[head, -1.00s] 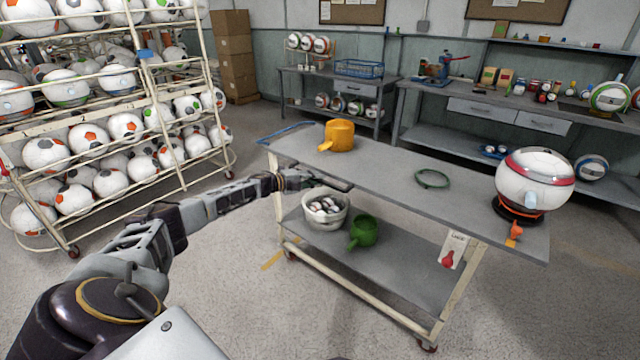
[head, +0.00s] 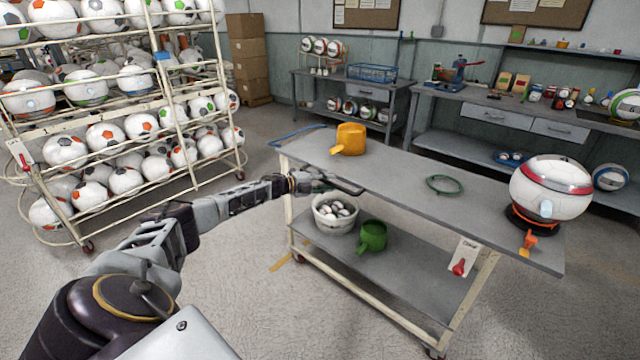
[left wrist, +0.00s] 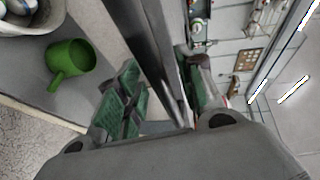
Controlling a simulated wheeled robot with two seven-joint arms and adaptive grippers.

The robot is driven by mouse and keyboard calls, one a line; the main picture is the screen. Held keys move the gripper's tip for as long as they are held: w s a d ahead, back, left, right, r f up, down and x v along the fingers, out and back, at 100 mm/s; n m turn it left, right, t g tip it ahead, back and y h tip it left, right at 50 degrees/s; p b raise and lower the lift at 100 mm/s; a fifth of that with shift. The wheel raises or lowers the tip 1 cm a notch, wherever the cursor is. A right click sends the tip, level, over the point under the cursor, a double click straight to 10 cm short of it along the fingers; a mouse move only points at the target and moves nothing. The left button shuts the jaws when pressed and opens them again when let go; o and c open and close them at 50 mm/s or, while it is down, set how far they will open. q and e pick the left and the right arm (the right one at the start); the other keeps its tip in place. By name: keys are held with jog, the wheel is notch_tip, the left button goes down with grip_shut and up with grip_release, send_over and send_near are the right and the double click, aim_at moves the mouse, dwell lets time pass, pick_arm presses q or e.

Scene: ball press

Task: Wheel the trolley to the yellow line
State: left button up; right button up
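The trolley (head: 400,183) has a grey top, cream legs on castors and a grey lower shelf. It stands in the middle of the head view. A short piece of yellow line (head: 282,261) shows on the floor beside its left legs; the rest is hidden. My left gripper (head: 318,184) is at the trolley top's near edge. My right gripper is out of view.
On the trolley are a yellow pot (head: 349,139), a green ring (head: 444,185), a white ball machine (head: 550,188), a white bucket (head: 335,213) and a green mug (head: 372,236). A ball rack (head: 75,135) stands left, benches (head: 455,110) behind. Floor in front is clear.

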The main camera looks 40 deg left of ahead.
pick_arm(q)
jog(key=shift+s, duration=0.1)
jog(key=v, duration=1.1)
jog(key=shift+s+a, duration=0.2)
jog(key=shift+s, duration=0.15)
dwell(0.6)
jog(key=shift+r, duration=0.15)
dwell(0.5)
